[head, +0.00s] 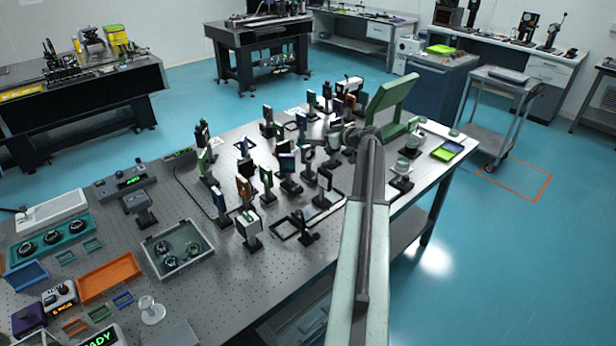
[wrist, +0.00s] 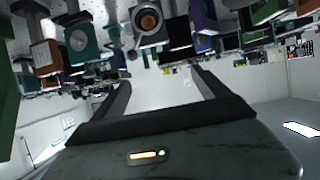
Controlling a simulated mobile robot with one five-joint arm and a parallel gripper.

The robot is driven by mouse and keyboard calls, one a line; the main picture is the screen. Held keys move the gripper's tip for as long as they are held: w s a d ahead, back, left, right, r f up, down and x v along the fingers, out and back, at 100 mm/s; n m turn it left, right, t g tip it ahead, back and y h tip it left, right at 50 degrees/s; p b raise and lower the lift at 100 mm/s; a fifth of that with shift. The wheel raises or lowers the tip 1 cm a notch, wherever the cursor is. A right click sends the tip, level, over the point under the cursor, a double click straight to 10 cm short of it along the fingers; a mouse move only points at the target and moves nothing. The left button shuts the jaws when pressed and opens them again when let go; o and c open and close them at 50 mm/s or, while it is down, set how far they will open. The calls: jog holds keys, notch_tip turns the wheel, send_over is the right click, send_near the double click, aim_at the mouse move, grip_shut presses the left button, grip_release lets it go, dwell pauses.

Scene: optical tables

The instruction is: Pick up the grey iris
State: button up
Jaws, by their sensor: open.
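I cannot pick out the iris there among the small mounts.
Many optical mounts crowd the perforated table (head: 240,290). In the wrist view, a teal mount (wrist: 82,40) and a brown-sided mount (wrist: 45,57) stand left of the grey one. A grey tray (head: 178,248) and an orange tray (head: 110,276) lie at left. A cart (head: 505,100) stands right.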

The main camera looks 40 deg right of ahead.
jog(key=b, duration=0.5)
send_near(310, 149)
jog(key=w+f, duration=0.1)
jog(key=w, duration=0.1)
jog(key=b+x, duration=0.2)
jog(key=x, duration=0.5)
jog(key=shift+d+b, duration=0.15)
jog(key=shift+b, duration=0.15)
grip_shut()
jog(key=shift+r, duration=0.15)
